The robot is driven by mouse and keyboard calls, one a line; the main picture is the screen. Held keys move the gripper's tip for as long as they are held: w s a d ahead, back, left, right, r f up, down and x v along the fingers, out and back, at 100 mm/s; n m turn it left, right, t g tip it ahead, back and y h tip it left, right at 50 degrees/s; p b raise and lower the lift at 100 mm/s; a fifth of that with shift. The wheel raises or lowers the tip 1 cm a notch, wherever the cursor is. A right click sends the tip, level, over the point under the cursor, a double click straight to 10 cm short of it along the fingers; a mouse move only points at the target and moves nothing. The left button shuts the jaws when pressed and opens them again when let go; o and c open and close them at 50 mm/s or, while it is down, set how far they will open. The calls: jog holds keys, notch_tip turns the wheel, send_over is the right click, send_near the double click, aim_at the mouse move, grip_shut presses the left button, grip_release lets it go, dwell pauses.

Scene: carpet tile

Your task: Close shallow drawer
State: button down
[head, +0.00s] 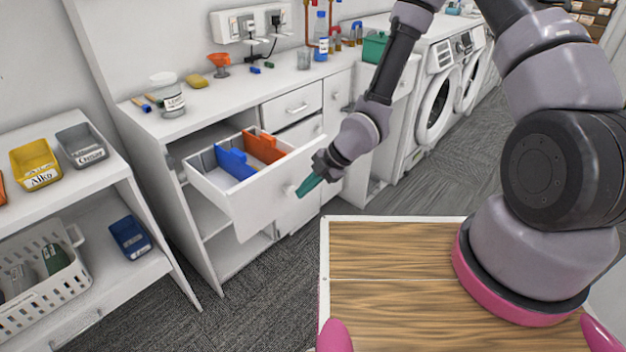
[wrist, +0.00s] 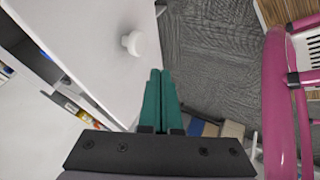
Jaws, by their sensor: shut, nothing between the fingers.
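The shallow drawer (head: 250,207) is pulled out of the white cabinet, with blue and orange dividers inside. Its white front carries a round knob (wrist: 132,43), which shows in the wrist view just left of the fingertips. In the head view my gripper (head: 305,190) is at the right part of the drawer front, close to the knob. My gripper's green fingers (wrist: 160,75) are shut together with nothing between them. I cannot tell whether the fingers touch the drawer front. The far side of the front is partly hidden by my gripper.
A closed drawer (head: 292,106) sits in the cabinet to the right. A jar (head: 168,95) and a yellow sponge (head: 197,82) are on the counter. A white shelf (head: 85,200) with bins stands at left. Washing machines (head: 438,105) stand at the back right. Carpet floor is free in front.

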aim_at(287, 192)
jog(key=a+f, duration=0.1)
jog(key=w+a+f, duration=0.1)
jog(key=a, duration=0.1)
jog(key=w+a+f, duration=0.1)
jog(key=a, duration=0.1)
jog(key=shift+w, duration=0.15)
jog(key=shift+w+a, duration=0.2)
jog(key=shift+a, duration=0.05)
